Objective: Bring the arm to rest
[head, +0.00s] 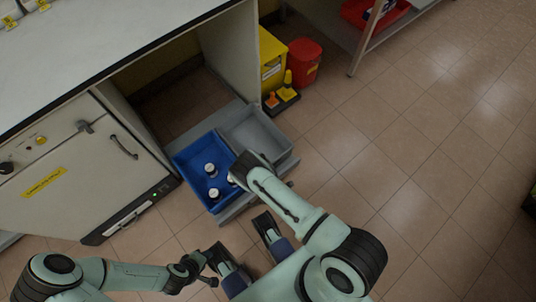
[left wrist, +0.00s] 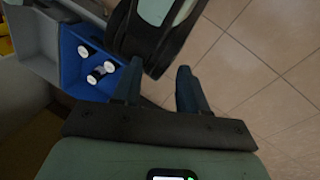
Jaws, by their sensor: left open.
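My left gripper (head: 212,266) is low in the head view, in front of the trays and apart from them. In the left wrist view its two dark blue fingers (left wrist: 160,67) are spread, with nothing held between them. My right arm reaches up over the floor, and its dark end (head: 246,166) is at the join of the two trays. Its fingers are hidden or too small to tell. A blue tray (head: 190,155) holds three small bottles, such as the back one (head: 210,169); they also show in the left wrist view (left wrist: 83,50).
A grey tray (head: 272,138) adjoins the blue one. A white counter (head: 90,35) and a cabinet with a handle (head: 60,165) stand at left. A yellow bin (head: 272,60) and a red bin (head: 305,62) stand behind.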

